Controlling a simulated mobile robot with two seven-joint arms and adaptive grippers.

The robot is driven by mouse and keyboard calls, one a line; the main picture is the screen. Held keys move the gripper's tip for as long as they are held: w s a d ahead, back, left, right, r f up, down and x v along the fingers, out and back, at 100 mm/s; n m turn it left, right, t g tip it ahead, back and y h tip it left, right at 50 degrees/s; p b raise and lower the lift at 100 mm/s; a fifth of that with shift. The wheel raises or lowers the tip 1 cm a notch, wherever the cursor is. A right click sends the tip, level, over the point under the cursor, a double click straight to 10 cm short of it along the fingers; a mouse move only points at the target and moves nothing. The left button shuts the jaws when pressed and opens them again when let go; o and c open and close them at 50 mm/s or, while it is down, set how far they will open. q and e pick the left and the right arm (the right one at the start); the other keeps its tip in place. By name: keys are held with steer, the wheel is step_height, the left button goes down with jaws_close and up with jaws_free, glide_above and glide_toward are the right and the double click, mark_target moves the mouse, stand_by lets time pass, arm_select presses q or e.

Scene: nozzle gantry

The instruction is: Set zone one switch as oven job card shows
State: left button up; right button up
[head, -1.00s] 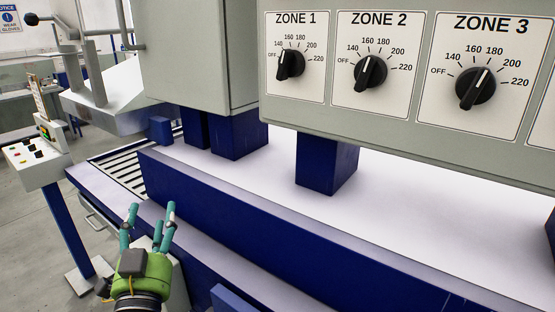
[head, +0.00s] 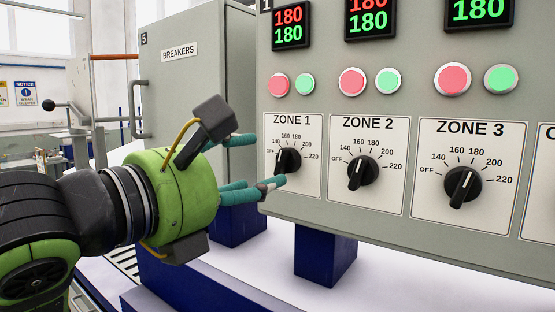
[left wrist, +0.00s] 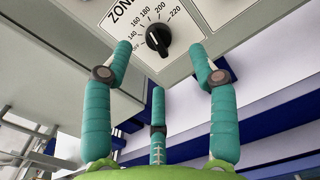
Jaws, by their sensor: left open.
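The zone 1 switch (head: 288,161) is a black rotary knob on a white plate marked OFF and 140 to 220. Its handle stands roughly upright; I cannot read its exact setting. It also shows in the left wrist view (left wrist: 158,42), beyond the fingertips. My left gripper (head: 264,162) has teal fingers spread open and empty. It is just left of the knob in the head view, with a lower fingertip overlapping the plate's edge. In the left wrist view the open fingers (left wrist: 160,64) lie around the knob's line; contact is not visible. The oven job card is not identifiable. My right gripper is out of view.
The zone 2 knob (head: 362,171) and zone 3 knob (head: 461,187) sit to the right. Red and green buttons (head: 304,84) and displays (head: 290,25) reading 180 are above. The breakers cabinet (head: 190,80) is behind the gripper. Blue supports (head: 325,258) stand below the panel.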

mark_target(278, 160)
arm_select(q)
steer(key=p+x, duration=0.4)
steer(key=x, duration=0.3)
steer(key=shift+w+a+r, duration=0.1)
steer(key=shift+a, duration=0.05)
steer(key=shift+a, duration=0.1)
steer(key=c, duration=1.1)
